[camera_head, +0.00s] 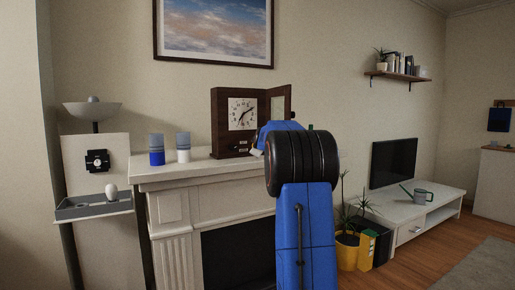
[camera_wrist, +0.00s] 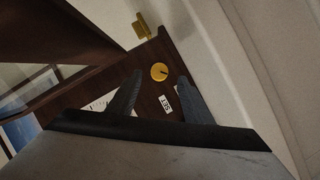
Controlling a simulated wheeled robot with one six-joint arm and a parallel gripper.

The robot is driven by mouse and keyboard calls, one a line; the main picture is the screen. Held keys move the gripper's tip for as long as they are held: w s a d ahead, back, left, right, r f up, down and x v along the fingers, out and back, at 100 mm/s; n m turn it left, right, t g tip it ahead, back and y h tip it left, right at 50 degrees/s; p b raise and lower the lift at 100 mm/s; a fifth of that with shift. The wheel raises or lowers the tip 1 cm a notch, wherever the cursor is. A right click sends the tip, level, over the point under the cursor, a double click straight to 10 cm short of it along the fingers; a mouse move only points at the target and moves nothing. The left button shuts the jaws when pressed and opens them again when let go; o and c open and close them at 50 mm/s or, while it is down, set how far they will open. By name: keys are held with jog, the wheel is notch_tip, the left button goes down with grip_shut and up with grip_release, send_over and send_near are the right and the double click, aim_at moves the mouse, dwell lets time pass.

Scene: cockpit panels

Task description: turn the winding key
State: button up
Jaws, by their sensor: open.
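The dark wooden clock (camera_head: 219,125) stands on the mantel with its white dial (camera_head: 242,114) facing out and its door (camera_head: 285,103) swung open to the right. In the wrist view my gripper (camera_wrist: 160,78) is open, its two dark fingers apart and pointing at the clock's brown wood (camera_wrist: 148,88). A round brass knob (camera_wrist: 159,72) with a dark mark shows between and just beyond the fingertips. A brass block-like piece (camera_wrist: 141,25) sits farther up. I cannot tell which brass part is the winding key. A white SET label (camera_wrist: 165,104) lies between the fingers. My arm hides the gripper's tips in the head view.
A side stand with a grey tray (camera_head: 90,208) and a lamp (camera_head: 92,110) is at the far left. The open door stands close to my arm.

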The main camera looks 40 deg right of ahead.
jog(key=shift+x, duration=2.45)
jog(key=c, duration=1.1)
jog(key=shift+o, duration=0.2)
